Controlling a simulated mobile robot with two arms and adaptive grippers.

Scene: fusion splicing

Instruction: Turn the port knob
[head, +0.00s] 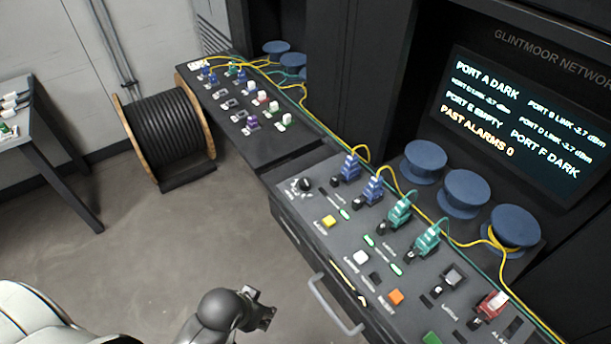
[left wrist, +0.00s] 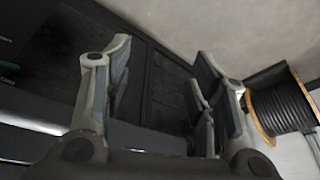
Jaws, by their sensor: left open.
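The knob cannot be made out in that view. My right gripper does not show.
A drawer handle (head: 335,305) juts from the console front. Blue, teal and red plugs (head: 428,239) with yellow and teal cables line the panel. A screen (head: 520,115) reads Port A dark. A cable drum (head: 165,130) stands on the floor.

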